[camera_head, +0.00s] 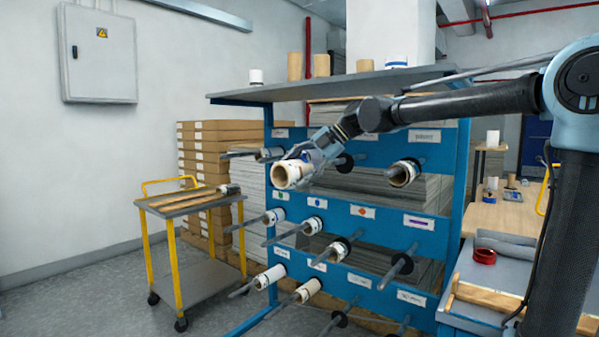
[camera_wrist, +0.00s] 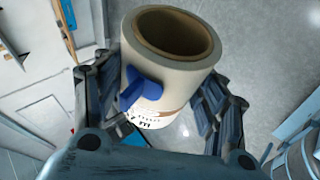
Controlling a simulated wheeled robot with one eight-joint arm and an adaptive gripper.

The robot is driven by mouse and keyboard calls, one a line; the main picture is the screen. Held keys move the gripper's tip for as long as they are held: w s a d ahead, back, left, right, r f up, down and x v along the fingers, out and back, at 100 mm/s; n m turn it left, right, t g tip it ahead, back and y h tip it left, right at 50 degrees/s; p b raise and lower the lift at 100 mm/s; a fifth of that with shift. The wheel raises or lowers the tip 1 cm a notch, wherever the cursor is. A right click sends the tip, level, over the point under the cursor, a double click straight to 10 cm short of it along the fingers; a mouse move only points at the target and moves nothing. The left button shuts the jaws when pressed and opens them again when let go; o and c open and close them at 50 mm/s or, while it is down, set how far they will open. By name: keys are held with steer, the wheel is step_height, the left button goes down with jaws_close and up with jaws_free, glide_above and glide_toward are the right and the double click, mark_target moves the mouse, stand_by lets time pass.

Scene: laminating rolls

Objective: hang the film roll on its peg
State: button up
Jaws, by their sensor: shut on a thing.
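The film roll (camera_head: 292,174) is white with a tan cardboard core. In the head view its open end faces the camera, in front of the blue rack's upper part. In the wrist view the roll (camera_wrist: 172,75) stands between the fingers, with a blue tab on its side and dark print lower down. My gripper (camera_head: 312,165) is shut on the roll's sides; its fingers (camera_wrist: 165,105) show at both sides. The roll is not on a peg. A bare peg with a black flange (camera_head: 345,162) shows right of the roll. Another bare peg (camera_head: 403,263) is lower right.
The blue rack (camera_head: 448,185) carries several rolls on pegs that stick out towards the camera, such as the roll at upper right (camera_head: 403,172). A yellow-legged cart (camera_head: 205,283) stands left. A workbench (camera_head: 497,218) is at right. Open floor lies around the cart.

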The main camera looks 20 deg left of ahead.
mark_target(340, 161)
steer(key=shift+w+d, duration=1.15)
steer(key=shift+w, duration=3)
steer(key=shift+w+d, duration=1.2)
steer(key=shift+w, duration=2.9)
steer(key=shift+w+d, duration=1.15)
steer(key=shift+w, duration=3)
steer(key=o, duration=1.3)
steer(key=shift+o, duration=0.2)
